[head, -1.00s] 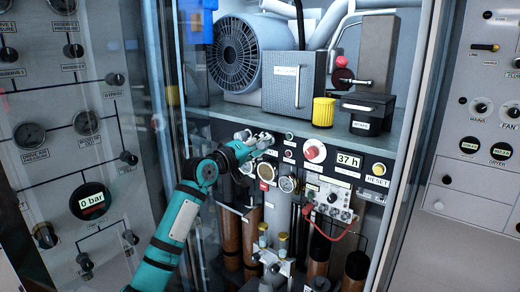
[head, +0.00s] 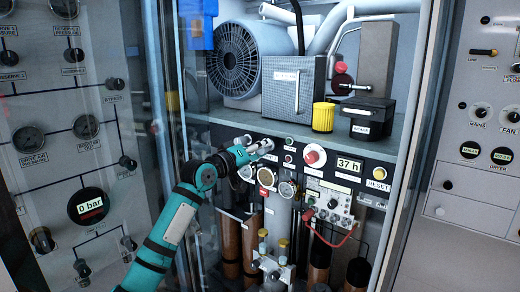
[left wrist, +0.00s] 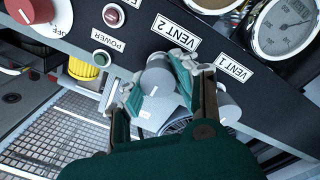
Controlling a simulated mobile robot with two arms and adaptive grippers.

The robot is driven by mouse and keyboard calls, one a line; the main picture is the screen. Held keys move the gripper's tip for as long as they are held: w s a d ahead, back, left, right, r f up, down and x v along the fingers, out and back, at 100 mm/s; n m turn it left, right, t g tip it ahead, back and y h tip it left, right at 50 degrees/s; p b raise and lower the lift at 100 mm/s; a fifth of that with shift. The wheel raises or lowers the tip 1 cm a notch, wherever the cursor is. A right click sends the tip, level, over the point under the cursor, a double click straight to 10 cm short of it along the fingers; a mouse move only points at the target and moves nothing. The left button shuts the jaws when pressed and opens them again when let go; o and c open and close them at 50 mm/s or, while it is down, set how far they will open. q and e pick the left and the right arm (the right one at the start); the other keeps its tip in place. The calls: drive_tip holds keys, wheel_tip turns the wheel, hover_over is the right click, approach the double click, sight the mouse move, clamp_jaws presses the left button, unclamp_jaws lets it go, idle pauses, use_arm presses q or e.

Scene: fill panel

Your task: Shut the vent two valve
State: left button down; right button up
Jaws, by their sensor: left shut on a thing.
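In the left wrist view a grey round valve knob (left wrist: 158,78) sits by the VENT 2 label (left wrist: 177,32) on the black panel. My left gripper (left wrist: 155,88) has one finger on each side of this knob and is shut on it. A second grey knob (left wrist: 229,106) stands beside the right finger, by the VENT 1 label (left wrist: 235,68). In the head view my left gripper (head: 257,147) is at the upper left of the black control panel and hides most of the knob there. My right gripper is in neither view.
A shelf edge (head: 290,133) runs just above the panel. Round gauges (head: 287,188) and a red knob (head: 315,155) are close by on the panel. A glass door (head: 160,100) stands left of my arm. Cylinders (head: 231,240) stand below.

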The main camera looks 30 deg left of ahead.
use_arm(q)
drive_tip(key=c, duration=1)
unclamp_jaws()
drive_tip(key=shift+o, duration=0.2)
drive_tip(key=s, duration=0.7)
drive_tip(key=shift+s+a+f, duration=0.15)
drive_tip(key=shift+s+a, duration=0.1)
drive_tip(key=shift+a, duration=0.15)
